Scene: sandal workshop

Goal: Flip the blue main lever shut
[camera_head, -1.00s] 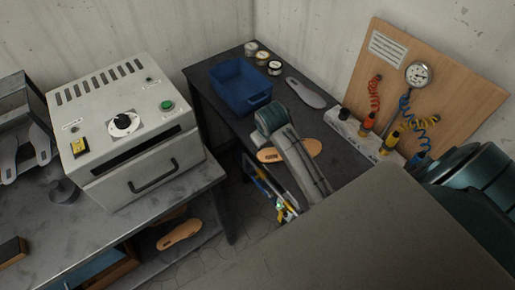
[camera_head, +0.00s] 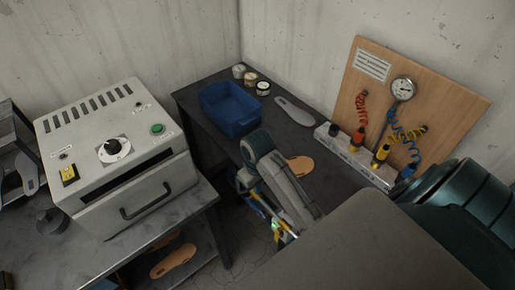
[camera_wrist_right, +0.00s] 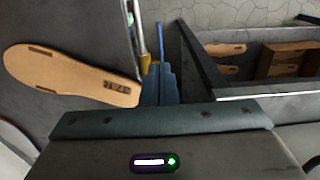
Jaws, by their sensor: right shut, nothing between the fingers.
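A pale valve block (camera_head: 352,155) lies at the foot of the wooden board and bears red, yellow and blue fittings. The blue fitting (camera_head: 407,172) is at its right end, by my dark green arm joint, and seems to be the blue main lever. It is too small to tell how its handle is turned. My right gripper (camera_head: 257,204) is shut and empty. It hangs beside the dark bench, left of my forearm and well away from the valve block. The wrist view does not show the blue fitting. My left gripper is out of view.
A wooden board (camera_head: 454,90) with a gauge (camera_head: 403,89) stands behind the block. The dark bench holds a blue bin (camera_head: 238,128), small jars, a grey insole (camera_head: 295,111) and a tan insole (camera_head: 300,165). A grey oven (camera_head: 100,170) stands at left.

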